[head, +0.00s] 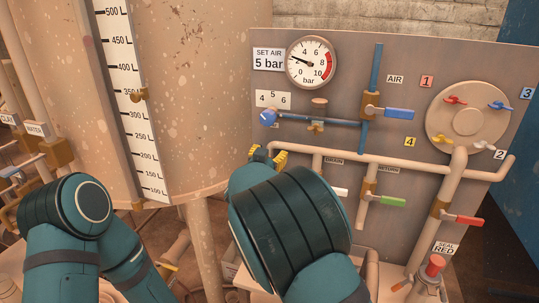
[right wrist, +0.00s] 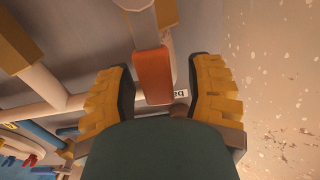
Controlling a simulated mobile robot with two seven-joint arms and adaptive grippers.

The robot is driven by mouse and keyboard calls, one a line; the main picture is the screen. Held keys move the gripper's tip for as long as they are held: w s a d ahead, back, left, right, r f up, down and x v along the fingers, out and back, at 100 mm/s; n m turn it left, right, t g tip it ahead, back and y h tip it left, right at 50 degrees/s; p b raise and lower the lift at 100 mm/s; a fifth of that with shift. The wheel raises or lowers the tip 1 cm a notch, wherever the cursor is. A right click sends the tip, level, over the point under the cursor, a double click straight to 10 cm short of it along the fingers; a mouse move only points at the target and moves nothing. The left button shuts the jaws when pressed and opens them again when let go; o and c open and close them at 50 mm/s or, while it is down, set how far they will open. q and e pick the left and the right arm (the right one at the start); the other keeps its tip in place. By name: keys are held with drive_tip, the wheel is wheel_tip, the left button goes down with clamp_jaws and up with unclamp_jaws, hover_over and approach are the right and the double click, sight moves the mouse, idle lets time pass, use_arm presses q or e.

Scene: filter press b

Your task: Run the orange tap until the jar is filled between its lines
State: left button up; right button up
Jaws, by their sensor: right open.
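The orange tap handle (right wrist: 153,72) shows in the right wrist view, hanging from a brass valve body. My right gripper (right wrist: 162,88) is open, with one yellow ribbed finger on each side of the handle. A gap shows on both sides, so neither finger visibly touches it. In the head view only the yellow fingers of my right gripper (head: 268,156) show, at the panel's left edge. My right arm hides the orange tap there. I cannot make out the jar or its lines in either view. My left arm shows at lower left, but its gripper is out of frame.
A grey panel (head: 330,100) carries a gauge (head: 312,62) and blue (head: 399,113), green (head: 392,201) and red (head: 469,221) valve handles. A large tank (head: 205,90) with a litre scale (head: 130,95) stands at left. Pipes run close around my right gripper.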

clamp_jaws()
use_arm(q)
drive_tip(key=shift+f, duration=0.1)
use_arm(e)
drive_tip(key=shift+f, duration=0.1)
